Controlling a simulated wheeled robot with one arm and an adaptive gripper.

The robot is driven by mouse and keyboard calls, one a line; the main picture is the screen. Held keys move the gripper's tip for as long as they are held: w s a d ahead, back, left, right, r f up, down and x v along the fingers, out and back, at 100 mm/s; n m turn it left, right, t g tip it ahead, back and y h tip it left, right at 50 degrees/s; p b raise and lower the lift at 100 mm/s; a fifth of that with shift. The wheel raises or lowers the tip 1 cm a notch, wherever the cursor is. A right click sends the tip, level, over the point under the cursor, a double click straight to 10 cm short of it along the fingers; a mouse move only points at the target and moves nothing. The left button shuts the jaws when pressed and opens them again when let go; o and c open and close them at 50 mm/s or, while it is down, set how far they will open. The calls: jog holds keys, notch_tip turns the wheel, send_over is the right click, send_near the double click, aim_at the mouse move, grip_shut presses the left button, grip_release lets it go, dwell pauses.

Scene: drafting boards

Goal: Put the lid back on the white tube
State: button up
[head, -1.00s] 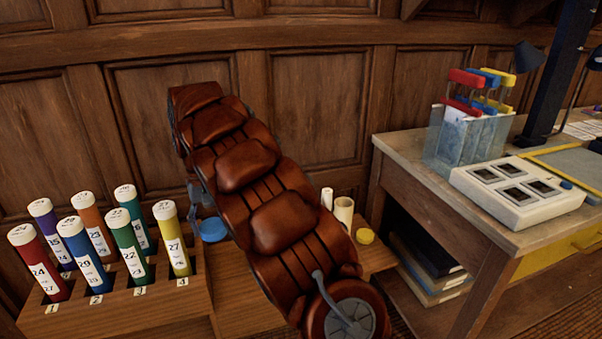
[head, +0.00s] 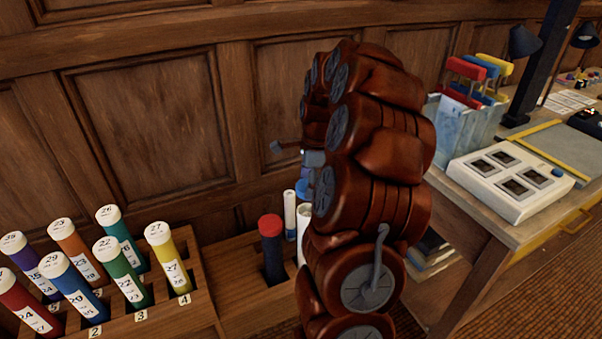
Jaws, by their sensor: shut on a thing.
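My gripper (head: 306,172) is mostly hidden behind my brown arm; only a grey part of it shows. It is shut on a blue lid (head: 302,189), of which a sliver shows left of the arm. A white tube (head: 303,228) stands upright in the wooden rack just below the lid, its right side hidden by my arm. I cannot tell whether the lid touches the tube's rim. A thinner white tube (head: 289,210) stands just to the left.
A dark tube with a red cap (head: 271,240) stands left in the same rack (head: 240,297). A numbered rack (head: 150,322) of coloured, white-capped tubes is at lower left. A desk (head: 465,188) with a white box (head: 510,180) is at right. Wall panels stand close behind.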

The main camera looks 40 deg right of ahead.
jog(key=shift+d+f, duration=0.15)
jog(key=shift+f, duration=0.05)
jog(key=shift+f+b, duration=0.9)
jog(key=shift+f, duration=2.15)
jog(key=shift+w, duration=0.1)
jog(key=shift+f, duration=0.2)
dwell(0.4)
jog(key=o, duration=0.8)
jog(key=shift+o, duration=0.4)
jog(key=shift+r, duration=0.15)
